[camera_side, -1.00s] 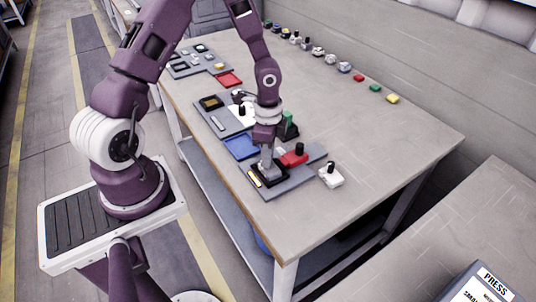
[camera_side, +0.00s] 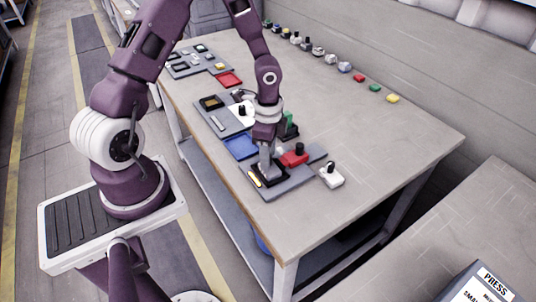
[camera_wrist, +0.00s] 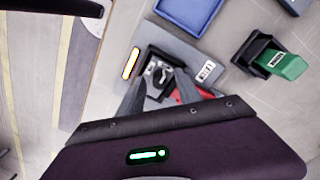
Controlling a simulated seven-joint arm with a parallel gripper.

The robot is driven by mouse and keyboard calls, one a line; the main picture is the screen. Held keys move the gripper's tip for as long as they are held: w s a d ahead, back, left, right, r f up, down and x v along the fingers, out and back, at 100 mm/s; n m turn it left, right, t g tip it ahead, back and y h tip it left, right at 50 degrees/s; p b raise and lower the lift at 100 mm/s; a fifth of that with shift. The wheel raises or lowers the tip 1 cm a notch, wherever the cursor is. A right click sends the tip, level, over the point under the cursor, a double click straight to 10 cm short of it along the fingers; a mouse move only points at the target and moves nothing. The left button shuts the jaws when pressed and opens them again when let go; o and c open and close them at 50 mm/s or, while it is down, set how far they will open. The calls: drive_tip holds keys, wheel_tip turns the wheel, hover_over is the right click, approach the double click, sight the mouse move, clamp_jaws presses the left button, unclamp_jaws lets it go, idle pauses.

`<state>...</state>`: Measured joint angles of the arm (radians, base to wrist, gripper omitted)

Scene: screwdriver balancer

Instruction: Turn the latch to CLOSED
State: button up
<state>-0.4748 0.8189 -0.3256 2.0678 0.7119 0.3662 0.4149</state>
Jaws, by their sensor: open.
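The latch (camera_wrist: 166,76) is a small dark handle on a black square base in the wrist view. The base sits on a grey panel (camera_side: 291,187) near the table's front corner in the side view. A glowing white-yellow bar (camera_wrist: 131,63) lies beside it on the panel and also shows in the side view (camera_side: 254,178). My gripper (camera_wrist: 160,88) is open, with its two fingers apart around the near side of the latch. I cannot tell whether they touch it. In the side view my gripper (camera_side: 267,172) points down over the black base and hides the handle.
A red block with a black knob (camera_side: 294,159) stands just right of my gripper. A white block with a black knob (camera_side: 331,176) is further right. A green-and-black part (camera_wrist: 283,64) and a blue tray (camera_side: 240,147) are close by. The table's right half is mostly clear.

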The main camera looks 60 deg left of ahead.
wheel_tip(320, 180, up, 7)
drive_tip(key=shift+f, duration=0.2)
drive_tip(key=s+d+r+n+t+y, duration=0.1)
drive_tip(key=s+r+n, duration=0.15)
drive_tip(key=r, duration=0.55)
drive_tip(key=s+d+r+n+t+y, duration=0.1)
drive_tip(key=s+d+r+n, duration=0.1)
drive_tip(key=s+r, duration=0.35)
drive_tip(key=s+d+r+n+t+h, duration=0.2)
drive_tip(key=s+d+r+n, duration=0.3)
drive_tip(key=s+r, duration=0.3)
drive_tip(key=shift+s+d+r+t, duration=0.15)
drive_tip(key=shift+s+d+t, duration=0.3)
drive_tip(key=shift+s+t, duration=0.35)
